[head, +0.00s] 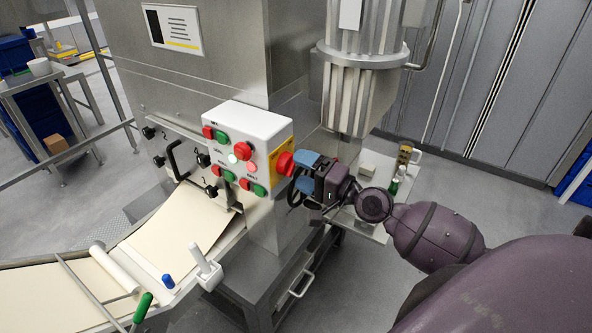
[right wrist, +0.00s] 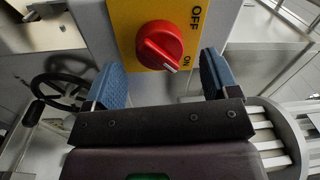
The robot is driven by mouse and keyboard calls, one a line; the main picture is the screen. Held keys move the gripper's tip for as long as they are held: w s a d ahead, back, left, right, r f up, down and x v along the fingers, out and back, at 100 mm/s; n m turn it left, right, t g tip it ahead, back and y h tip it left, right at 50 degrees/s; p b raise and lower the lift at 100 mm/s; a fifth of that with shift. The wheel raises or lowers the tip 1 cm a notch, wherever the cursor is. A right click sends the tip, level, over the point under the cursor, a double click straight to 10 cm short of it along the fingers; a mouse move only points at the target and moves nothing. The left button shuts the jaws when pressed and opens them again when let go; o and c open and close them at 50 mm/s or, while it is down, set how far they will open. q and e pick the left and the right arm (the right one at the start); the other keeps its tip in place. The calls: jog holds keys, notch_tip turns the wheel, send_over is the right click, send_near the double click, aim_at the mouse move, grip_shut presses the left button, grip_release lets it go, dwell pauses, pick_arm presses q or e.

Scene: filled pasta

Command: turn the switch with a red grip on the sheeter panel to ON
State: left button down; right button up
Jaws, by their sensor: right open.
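The switch is a red rotary knob (right wrist: 160,45) on a yellow plate (right wrist: 190,40) marked OFF and ON. The plate is on the side of the white sheeter panel (head: 250,135); the red grip (head: 285,163) also shows in the head view. In the right wrist view the knob's white pointer mark is at its lower right, near the ON lettering. My right gripper (head: 303,172) is open, its blue fingers close in front of the knob, one to each side in the right wrist view (right wrist: 160,72). No contact shows. My left gripper is not in view.
The panel's front has several red and green buttons (head: 240,150). A dark handwheel (right wrist: 60,90) stands left in the right wrist view. Below the panel lies a pale dough sheet (head: 175,235). A small shelf with bottles (head: 394,186) is behind my right wrist.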

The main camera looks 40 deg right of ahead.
jog(key=b+v, duration=0.5)
jog(key=v, duration=0.3)
jog(key=shift+s+d, duration=0.1)
dwell(0.3)
